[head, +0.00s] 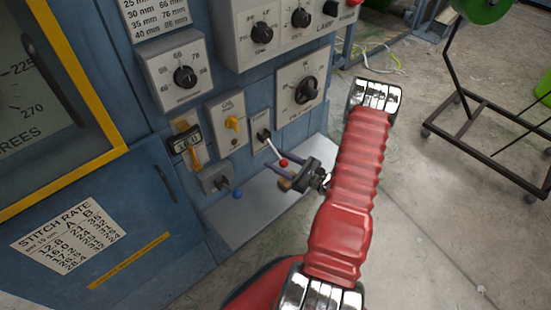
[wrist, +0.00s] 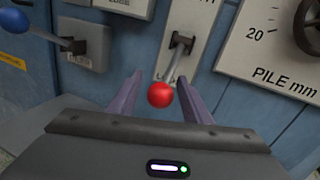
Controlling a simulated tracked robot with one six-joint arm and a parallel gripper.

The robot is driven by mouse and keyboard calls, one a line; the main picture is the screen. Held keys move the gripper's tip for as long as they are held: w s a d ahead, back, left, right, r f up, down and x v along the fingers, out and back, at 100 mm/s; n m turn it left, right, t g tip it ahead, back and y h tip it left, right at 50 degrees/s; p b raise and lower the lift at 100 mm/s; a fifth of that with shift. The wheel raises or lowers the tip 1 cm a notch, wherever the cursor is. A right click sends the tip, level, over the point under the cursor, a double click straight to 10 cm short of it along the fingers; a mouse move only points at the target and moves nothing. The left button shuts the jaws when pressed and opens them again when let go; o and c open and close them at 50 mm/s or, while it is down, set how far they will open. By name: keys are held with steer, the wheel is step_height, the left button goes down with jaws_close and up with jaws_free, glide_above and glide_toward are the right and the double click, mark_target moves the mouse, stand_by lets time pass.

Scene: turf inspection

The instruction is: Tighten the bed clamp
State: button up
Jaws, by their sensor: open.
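A lever with a red ball knob (head: 284,162) sticks out from a small pale plate (head: 260,128) on the blue machine; it slants down and to the right. I take it for the bed clamp, but its label is too small to read surely. In the wrist view the red knob (wrist: 160,95) sits between the two purple fingers, with a gap on both sides. My gripper (head: 275,168) is open around the knob; it also shows in the wrist view (wrist: 157,88). Whether the knob lies fully within finger depth is hard to tell.
A blue-knobbed lever (head: 237,194) is to the lower left, also in the wrist view (wrist: 15,20). The pile dial (head: 305,90) is close on the upper right. A grey ledge (head: 265,215) runs below.

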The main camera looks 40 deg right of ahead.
steer(key=shift+w+a, duration=0.2)
steer(key=shift+w, duration=0.45)
steer(key=shift+c, duration=0.2)
jaws_close()
steer(key=shift+s+d, duration=0.1)
steer(key=shift+d, duration=0.05)
